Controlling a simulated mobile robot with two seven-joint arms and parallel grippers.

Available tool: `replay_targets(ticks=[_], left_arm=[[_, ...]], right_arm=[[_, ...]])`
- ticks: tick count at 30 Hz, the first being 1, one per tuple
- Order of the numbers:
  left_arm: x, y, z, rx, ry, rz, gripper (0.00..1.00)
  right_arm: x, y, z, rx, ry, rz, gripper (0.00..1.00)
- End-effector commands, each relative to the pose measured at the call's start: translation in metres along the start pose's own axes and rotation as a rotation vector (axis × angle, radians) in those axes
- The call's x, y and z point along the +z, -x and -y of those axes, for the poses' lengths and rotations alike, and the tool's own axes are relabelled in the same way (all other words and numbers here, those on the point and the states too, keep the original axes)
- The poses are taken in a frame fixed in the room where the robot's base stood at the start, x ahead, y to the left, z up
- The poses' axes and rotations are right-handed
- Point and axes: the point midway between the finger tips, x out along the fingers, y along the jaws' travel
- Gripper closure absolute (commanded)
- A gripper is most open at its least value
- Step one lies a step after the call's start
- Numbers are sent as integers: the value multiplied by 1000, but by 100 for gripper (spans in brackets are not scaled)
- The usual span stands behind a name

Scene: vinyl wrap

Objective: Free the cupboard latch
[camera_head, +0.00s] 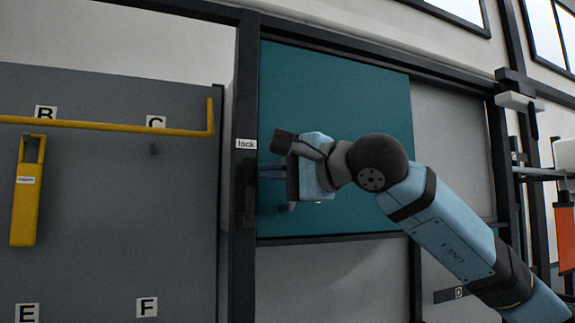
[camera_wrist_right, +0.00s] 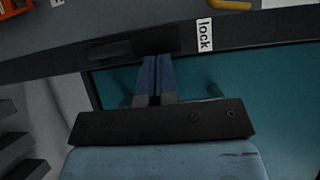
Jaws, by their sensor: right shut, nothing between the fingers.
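The teal cupboard door (camera_head: 335,95) stands in a dark frame. A white label reading "lock" (camera_head: 246,144) is on the dark post at its left edge. Below the label a dark latch piece (camera_head: 248,195) sits on the post; it also shows in the wrist view (camera_wrist_right: 155,40). My right gripper (camera_head: 263,172) is shut and empty, with its fingertips by the door's left edge near the latch. In the wrist view its fingers (camera_wrist_right: 155,72) reach up to the dark latch piece; whether they touch it I cannot tell. My left gripper is out of view.
A small peg (camera_head: 288,207) sticks out of the door just below my right gripper. Left of the post is a grey panel (camera_head: 110,210) with lettered labels, a yellow rail (camera_head: 100,123) and a hanging yellow piece (camera_head: 26,200). An orange object (camera_head: 565,235) is at the far right.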

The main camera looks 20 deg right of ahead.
Motion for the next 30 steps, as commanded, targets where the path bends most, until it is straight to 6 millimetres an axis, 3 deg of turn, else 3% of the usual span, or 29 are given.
replay_targets(ticks=[30], left_arm=[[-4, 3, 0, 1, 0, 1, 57]], right_arm=[[8, -6, 4, 67, 99, 0, 100]])
